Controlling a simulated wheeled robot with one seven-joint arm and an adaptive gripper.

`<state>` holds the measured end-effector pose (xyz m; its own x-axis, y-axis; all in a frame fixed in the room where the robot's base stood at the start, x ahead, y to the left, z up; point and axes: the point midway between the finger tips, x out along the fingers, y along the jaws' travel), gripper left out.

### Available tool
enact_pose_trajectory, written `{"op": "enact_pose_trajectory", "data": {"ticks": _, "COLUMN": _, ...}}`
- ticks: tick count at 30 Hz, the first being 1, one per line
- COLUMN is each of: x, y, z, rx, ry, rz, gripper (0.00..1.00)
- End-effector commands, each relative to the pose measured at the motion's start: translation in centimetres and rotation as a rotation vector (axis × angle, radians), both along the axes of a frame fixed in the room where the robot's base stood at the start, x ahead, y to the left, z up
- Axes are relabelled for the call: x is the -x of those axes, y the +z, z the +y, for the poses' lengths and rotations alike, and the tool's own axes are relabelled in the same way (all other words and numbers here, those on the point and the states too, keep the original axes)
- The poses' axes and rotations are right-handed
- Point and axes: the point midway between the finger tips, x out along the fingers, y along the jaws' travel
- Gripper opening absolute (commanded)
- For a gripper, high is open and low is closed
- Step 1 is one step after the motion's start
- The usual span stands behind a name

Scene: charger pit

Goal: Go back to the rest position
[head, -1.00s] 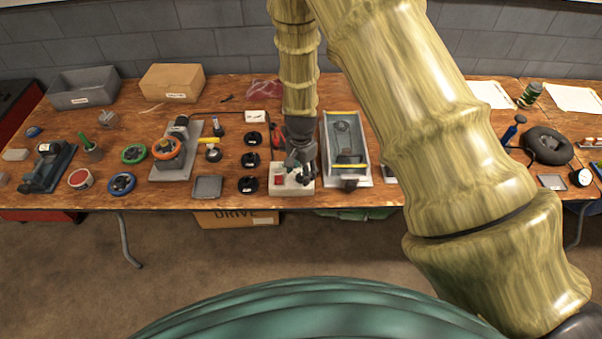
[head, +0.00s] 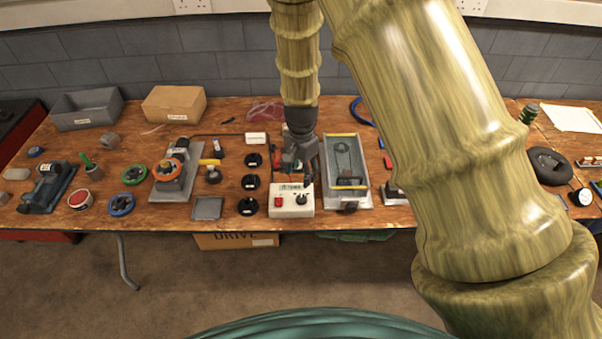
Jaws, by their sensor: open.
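My gripper (head: 297,160) hangs pointing down from my bamboo-textured arm, at the back edge of a white control box (head: 291,209). It is open, and I see nothing held in it. The box sits near the front edge of the wooden bench and has a red button and a black knob on its top. The gripper is small in this view, so I cannot tell its exact height above the bench.
A grey framed tray (head: 364,192) stands close on the right. Black round pieces (head: 249,206) stand in a column on the left. A grey bin (head: 87,121) and a cardboard box (head: 174,118) are at the back left. My upper arm hides much of the right side.

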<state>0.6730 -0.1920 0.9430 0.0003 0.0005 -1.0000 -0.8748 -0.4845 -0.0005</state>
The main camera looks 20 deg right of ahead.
Motion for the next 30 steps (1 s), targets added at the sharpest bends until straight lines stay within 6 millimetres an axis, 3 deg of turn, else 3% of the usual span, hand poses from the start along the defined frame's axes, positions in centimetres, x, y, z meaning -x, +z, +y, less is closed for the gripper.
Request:
{"op": "enact_pose_trajectory", "data": {"ticks": 11, "x": 0.0, "y": -0.1, "z": 0.0, "rx": 0.0, "ry": 0.001, "rz": 0.001, "gripper": 0.55}}
{"op": "enact_pose_trajectory", "data": {"ticks": 16, "x": 1.8, "y": -2.8, "z": -0.8, "rx": 0.018, "ry": 0.047, "rz": 0.012, "gripper": 0.55}}
{"op": "enact_pose_trajectory", "data": {"ticks": 20, "x": 5.7, "y": -7.7, "z": -2.4, "rx": 0.052, "ry": 0.154, "rz": 0.03, "gripper": 0.55}}
{"op": "enact_pose_trajectory", "data": {"ticks": 24, "x": 11.1, "y": -13.3, "z": -4.0, "rx": 0.083, "ry": 0.315, "rz": 0.046, "gripper": 0.55}}
{"op": "enact_pose_trajectory", "data": {"ticks": 30, "x": 19.7, "y": -19.7, "z": -5.2, "rx": 0.09, "ry": 0.56, "rz": 0.06, "gripper": 0.55}}
